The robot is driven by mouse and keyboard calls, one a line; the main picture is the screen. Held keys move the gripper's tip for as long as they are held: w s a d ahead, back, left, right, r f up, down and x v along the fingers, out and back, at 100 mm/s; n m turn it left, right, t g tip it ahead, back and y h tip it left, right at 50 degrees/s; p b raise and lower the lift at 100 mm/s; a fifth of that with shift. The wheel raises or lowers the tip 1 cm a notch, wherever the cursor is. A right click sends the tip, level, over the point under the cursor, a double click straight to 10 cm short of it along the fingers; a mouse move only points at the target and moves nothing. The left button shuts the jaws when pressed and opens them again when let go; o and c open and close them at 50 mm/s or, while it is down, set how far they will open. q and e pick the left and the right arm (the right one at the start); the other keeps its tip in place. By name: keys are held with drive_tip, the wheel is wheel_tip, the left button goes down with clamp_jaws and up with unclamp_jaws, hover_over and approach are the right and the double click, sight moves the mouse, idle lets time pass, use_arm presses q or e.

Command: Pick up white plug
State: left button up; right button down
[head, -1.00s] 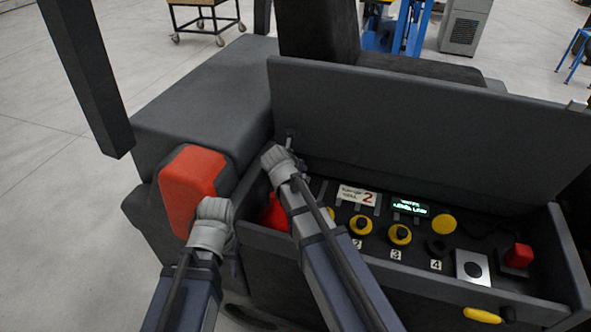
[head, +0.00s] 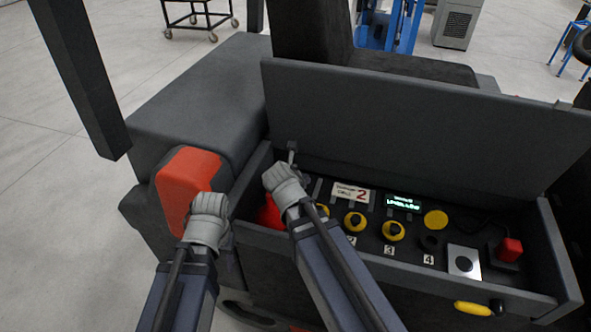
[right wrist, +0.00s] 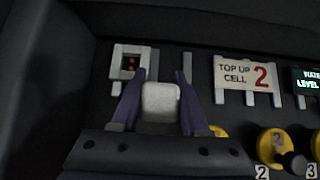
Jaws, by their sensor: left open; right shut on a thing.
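The white plug (right wrist: 160,101) is a small rounded white block between the two fingers of my right gripper (right wrist: 160,98) in the right wrist view. The gripper is shut on it. Just beyond it, to the upper left, is a white-framed socket (right wrist: 129,64) with a dark opening. In the head view my right gripper (head: 283,178) is at the left end of the open compartment, and its wrist hides the plug. My left gripper (head: 209,212) is open beside the red block at the box's left, its fingers mostly hidden behind its wrist.
The compartment holds a "2" label (head: 352,194), a lit display (head: 403,203), yellow-ringed knobs (head: 393,231) and a red button (head: 510,249). Its raised lid (head: 420,125) stands behind. A red block (head: 187,181) is at left. A yellow handle (head: 473,309) is in front.

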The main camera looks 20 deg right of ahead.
use_arm(q)
wheel_tip(320, 180, up, 13)
drive_tip(key=p, duration=1.1)
use_arm(e)
wheel_tip(320, 180, up, 13)
drive_tip(key=shift+w, duration=0.15)
use_arm(q)
drive_tip(key=shift+r+p, duration=0.25)
drive_tip(key=shift+p, duration=0.3)
use_arm(e)
drive_tip(key=shift+r, duration=0.25)
use_arm(q)
drive_tip(key=shift+r+p, duration=2.7)
drive_tip(key=shift+r, duration=0.05)
use_arm(e)
drive_tip(key=shift+r, duration=2.75)
use_arm(q)
drive_tip(key=shift+f, duration=0.15)
use_arm(e)
drive_tip(key=shift+f, duration=0.15)
wheel_tip(320, 180, down, 16)
drive_tip(key=b, duration=1.6)
use_arm(q)
wheel_tip(320, 180, down, 16)
